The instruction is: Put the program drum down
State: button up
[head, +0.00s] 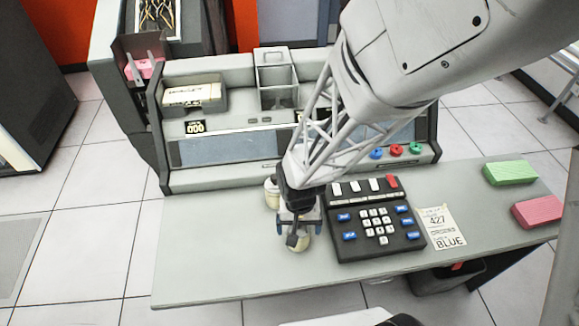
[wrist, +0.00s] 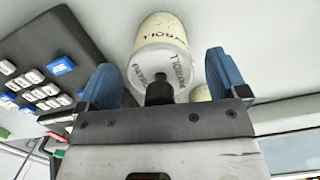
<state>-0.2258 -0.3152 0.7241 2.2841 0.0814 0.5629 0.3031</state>
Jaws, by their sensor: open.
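A cream program drum lettered PAYROLL (wrist: 161,32) is between and just beyond the blue fingers of my gripper (wrist: 160,68) in the wrist view, with gaps on both sides. In the head view the drum (head: 299,242) shows below my gripper (head: 299,226), at the desk, left of the black keypad. My gripper is open and points down. It partly hides the drum, and I cannot tell whether a finger touches it. A second cream drum (head: 271,194) stands just behind, partly hidden; a bit of it shows in the wrist view (wrist: 201,93).
The keypad console (head: 374,248) is close on the right, with a paper note reading 427 and BLUE (head: 441,229) beside it. Green cards (head: 510,172) and pink cards (head: 537,211) lie at the far right. The grey desk (head: 215,250) is clear on the left.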

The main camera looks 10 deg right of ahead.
notch_tip(320, 180, up, 12)
jog(key=w, duration=0.1)
jog(key=shift+w+f, duration=0.15)
jog(key=shift+w, duration=0.05)
jog(key=shift+d, duration=0.1)
dwell(0.7)
jog(key=s+d+r+t, duration=0.2)
jog(key=s+d+r, duration=0.2)
jog(key=r, duration=0.6)
jog(key=s+d+r+n+t, duration=0.1)
jog(key=d+r, duration=0.4)
jog(key=r, duration=0.5)
jog(key=s+t, duration=0.1)
jog(key=s, duration=0.1)
jog(key=shift+s+r, duration=0.2)
jog(key=shift+s, duration=0.15)
